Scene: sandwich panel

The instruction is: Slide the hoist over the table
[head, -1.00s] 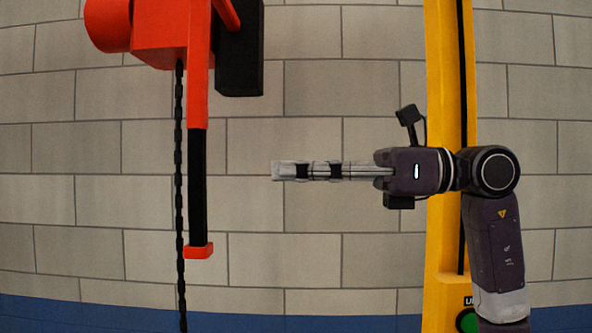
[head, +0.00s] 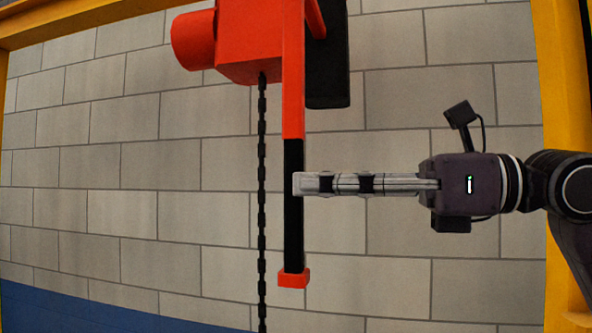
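The red hoist (head: 247,45) hangs in the upper middle of the head view, with a dark chain (head: 262,200) hanging below it. Its upright handle has a black grip (head: 293,235) and a red end block (head: 293,279). My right gripper (head: 299,184) points left, level with the upper part of the black grip. Its fingertips overlap the grip's right edge in the picture; I cannot tell whether they touch it. The fingers show edge-on, one hiding the other, so their opening is hidden. My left gripper and the table are not in view.
A yellow post (head: 560,90) stands at the right, behind my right arm. A yellow beam (head: 90,18) crosses the upper left. A grey block wall (head: 130,190) with a blue lower band (head: 60,310) lies behind. The space left of the chain looks clear.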

